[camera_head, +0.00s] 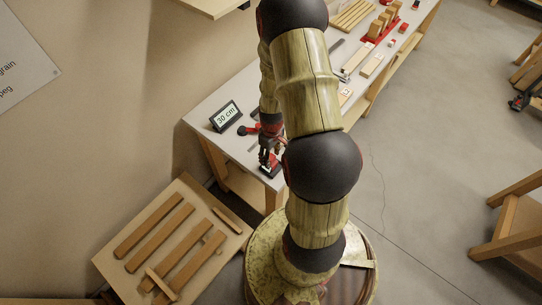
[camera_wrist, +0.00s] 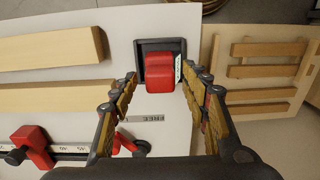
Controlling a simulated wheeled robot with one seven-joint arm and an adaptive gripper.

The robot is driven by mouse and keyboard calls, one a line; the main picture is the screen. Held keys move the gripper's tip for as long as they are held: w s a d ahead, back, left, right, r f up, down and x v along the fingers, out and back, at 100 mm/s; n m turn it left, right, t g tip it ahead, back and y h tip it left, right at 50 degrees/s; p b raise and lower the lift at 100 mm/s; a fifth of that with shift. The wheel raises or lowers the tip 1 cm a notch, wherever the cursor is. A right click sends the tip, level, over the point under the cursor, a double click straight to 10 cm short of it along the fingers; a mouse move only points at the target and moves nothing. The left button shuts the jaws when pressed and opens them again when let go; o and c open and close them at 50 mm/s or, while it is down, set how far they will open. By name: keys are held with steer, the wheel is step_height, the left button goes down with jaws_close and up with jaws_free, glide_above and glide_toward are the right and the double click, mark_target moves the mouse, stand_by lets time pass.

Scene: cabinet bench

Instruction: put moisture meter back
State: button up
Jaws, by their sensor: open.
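A red block-shaped thing with a pale marked strip on its side, which looks like the moisture meter (camera_wrist: 161,72), sits at a dark square holder (camera_wrist: 148,45) near the bench edge in the wrist view. It also shows as a small red patch below my gripper in the head view. My gripper (camera_wrist: 160,78) is open, with one fingertip on either side of the red thing. I see no clear contact between the fingers and it. In the head view my gripper (camera_head: 268,157) is low over the near end of the bench.
Wooden strips (camera_wrist: 55,98) and a red-and-black clamp or gauge (camera_wrist: 32,146) lie on the pale bench (camera_head: 198,112). A "30 cm" display (camera_head: 226,116) stands near the wall. A slatted wooden rack (camera_head: 175,245) stands beyond the bench's end.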

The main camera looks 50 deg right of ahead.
steer(key=w+a+r+t, duration=0.1)
steer(key=a+r, duration=0.2)
steer(key=r, duration=0.9)
steer(key=w+a+r+t, duration=0.15)
steer(key=a+r, duration=0.25)
steer(key=r, duration=0.9)
steer(key=s+a+r+t, duration=0.1)
steer(key=s+a+r, duration=0.4)
steer(key=a+r, duration=0.3)
steer(key=s+a+r+t, duration=0.2)
steer(key=s+a+r, duration=0.3)
steer(key=a+r, duration=0.3)
steer(key=shift+r+m+b, duration=0.3)
steer(key=shift+r+m, duration=0.1)
steer(key=shift+r, duration=0.4)
steer(key=shift+f, duration=0.1)
